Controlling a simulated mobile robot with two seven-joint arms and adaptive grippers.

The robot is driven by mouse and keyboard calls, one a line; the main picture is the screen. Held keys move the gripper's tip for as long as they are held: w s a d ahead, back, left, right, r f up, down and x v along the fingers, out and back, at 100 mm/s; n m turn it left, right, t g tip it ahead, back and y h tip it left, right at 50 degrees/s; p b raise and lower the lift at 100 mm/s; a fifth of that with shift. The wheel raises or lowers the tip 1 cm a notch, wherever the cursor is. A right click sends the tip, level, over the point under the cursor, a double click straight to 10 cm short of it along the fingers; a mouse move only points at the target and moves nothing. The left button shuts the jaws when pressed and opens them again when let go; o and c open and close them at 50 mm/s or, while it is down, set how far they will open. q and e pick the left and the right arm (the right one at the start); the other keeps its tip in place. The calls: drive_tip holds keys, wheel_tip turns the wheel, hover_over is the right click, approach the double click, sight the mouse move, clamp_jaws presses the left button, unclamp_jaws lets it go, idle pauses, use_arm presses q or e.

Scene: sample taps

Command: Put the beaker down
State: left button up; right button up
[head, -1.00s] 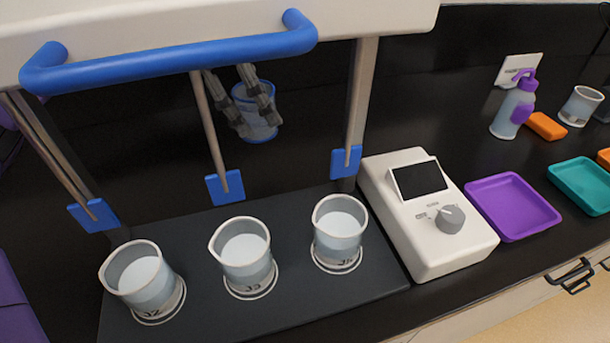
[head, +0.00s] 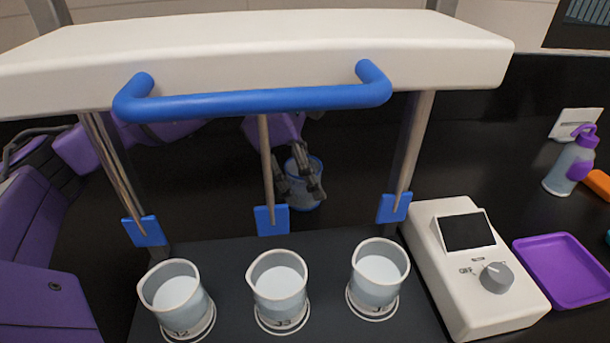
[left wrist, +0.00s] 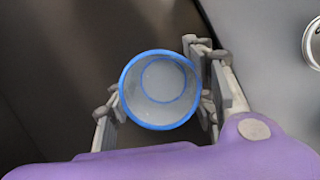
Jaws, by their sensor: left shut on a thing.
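A blue-rimmed beaker (head: 304,182) is behind the stirrer stand in the head view, partly hidden by fingers. My left gripper (head: 302,186) is shut on it. In the left wrist view, the same beaker (left wrist: 160,90) shows from above between the two fingers of the left gripper (left wrist: 160,100), with its round blue rim and pale inside. It looks roughly upright. Dark surface shows around it; I cannot tell whether its base touches the bench. My right gripper is in neither current view.
Three white-rimmed beakers, left (head: 176,296), middle (head: 278,286) and right (head: 378,274), stand in a row on a dark plate (head: 230,255). Three stirring rods with blue paddles hang from a white overhead housing (head: 260,50) with a blue handle (head: 250,102). A white control box (head: 440,240) and purple tray (head: 560,268) are right.

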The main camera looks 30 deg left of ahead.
use_arm(q)
drive_tip(key=o, duration=1.1)
